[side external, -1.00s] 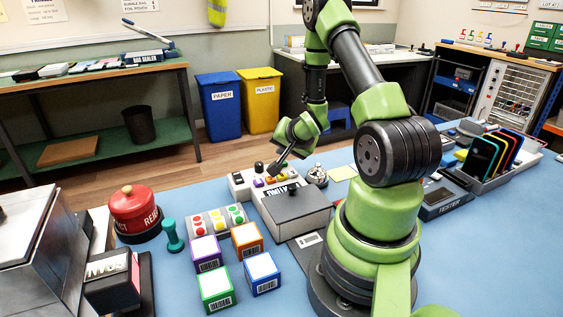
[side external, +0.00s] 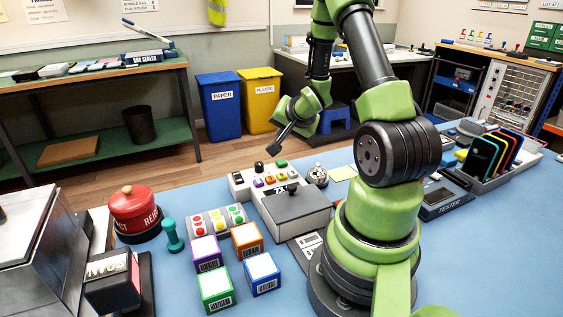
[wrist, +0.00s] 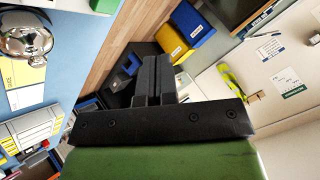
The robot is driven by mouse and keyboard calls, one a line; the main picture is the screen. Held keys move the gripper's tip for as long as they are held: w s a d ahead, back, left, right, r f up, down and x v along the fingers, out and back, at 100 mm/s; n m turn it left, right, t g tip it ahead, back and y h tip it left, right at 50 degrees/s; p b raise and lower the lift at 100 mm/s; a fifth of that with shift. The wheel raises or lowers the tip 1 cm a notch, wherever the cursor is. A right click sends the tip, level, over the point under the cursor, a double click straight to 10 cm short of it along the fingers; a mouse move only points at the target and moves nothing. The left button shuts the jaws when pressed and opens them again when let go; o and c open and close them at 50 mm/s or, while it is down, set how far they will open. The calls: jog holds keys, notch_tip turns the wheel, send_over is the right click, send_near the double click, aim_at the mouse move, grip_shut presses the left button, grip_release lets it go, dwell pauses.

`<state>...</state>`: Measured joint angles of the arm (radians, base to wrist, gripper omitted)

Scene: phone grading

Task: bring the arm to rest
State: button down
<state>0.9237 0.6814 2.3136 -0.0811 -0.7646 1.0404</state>
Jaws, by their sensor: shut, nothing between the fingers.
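Four coloured boxes with white tops, one of them purple (side external: 206,254), stand at the front. A rack of phones (side external: 490,160) is right.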

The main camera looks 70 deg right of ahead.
dwell(0.5)
jog(key=w+a+r+n+y, duration=0.25)
jog(key=a+r+n, duration=0.25)
jog(key=a+r, duration=0.75)
jog(key=s+a+r+n+y, duration=0.2)
jog(key=s+a+r+n, duration=0.1)
jog(key=a, duration=0.5)
jog(key=s+a+r+n+y, duration=0.3)
jog(key=s+a+n, duration=0.1)
jog(key=s+a, duration=0.4)
jog(key=shift+s+a+r+n, duration=0.15)
jog(key=shift+s+a+n, duration=0.15)
jog(key=shift+n, duration=0.1)
